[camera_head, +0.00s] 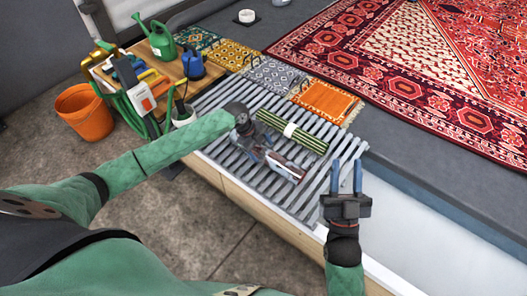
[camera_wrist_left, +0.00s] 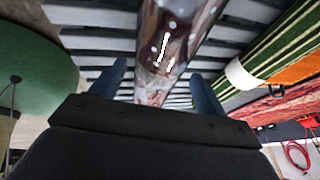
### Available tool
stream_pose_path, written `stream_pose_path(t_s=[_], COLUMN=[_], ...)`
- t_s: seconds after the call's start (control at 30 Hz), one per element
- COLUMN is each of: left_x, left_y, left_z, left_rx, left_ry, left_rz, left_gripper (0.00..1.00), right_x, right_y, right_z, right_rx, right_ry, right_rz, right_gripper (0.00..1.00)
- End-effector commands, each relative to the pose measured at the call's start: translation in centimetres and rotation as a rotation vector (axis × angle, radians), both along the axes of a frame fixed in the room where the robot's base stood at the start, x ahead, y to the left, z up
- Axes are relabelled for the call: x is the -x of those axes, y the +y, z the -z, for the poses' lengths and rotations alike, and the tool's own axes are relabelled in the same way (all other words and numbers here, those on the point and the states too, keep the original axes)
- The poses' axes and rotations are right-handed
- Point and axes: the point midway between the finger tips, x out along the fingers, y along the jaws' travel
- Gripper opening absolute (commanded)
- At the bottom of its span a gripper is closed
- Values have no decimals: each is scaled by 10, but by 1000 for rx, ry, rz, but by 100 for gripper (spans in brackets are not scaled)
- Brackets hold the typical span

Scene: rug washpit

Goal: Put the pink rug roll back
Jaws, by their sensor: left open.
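A rolled rug in dark pinkish brown with pale spots (camera_head: 286,167), which I take for the pink rug roll, lies on the grey slatted rack (camera_head: 220,104). Its band is not clear to see. My left gripper (camera_head: 262,155) is open and low over the roll, hiding part of it. In the left wrist view the roll (camera_wrist_left: 172,45) runs between the two blue fingers, with a gap on each side. I cannot tell how deep the fingers reach. My right gripper (camera_head: 346,179) is open and empty above the rack's right end.
A green striped roll with a white band (camera_head: 308,141) lies close behind the pink one. Several small mats, one orange (camera_head: 325,99), line the rack's back edge. A large red rug (camera_head: 420,70) lies beyond. A wooden stand with a green watering can (camera_head: 162,42) and an orange bucket (camera_head: 85,112) are left.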

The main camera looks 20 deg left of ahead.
Motion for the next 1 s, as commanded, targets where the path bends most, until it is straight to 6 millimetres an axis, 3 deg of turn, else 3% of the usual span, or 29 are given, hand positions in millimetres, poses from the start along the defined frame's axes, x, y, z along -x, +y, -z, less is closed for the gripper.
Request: stream_pose_path(t_s=[0.6, 1.0], left_x=[5, 6], left_y=[36, 40], left_z=[-76, -85], left_rx=[-1, 0], left_ry=[-3, -1], left_rz=[0, 1], left_gripper=[74, 74], right_x=[-23, -24], right_y=[12, 13], right_z=[106, 121], right_rx=[85, 97], right_ry=[349, 398], right_rz=[-23, -27], right_gripper=[36, 36])
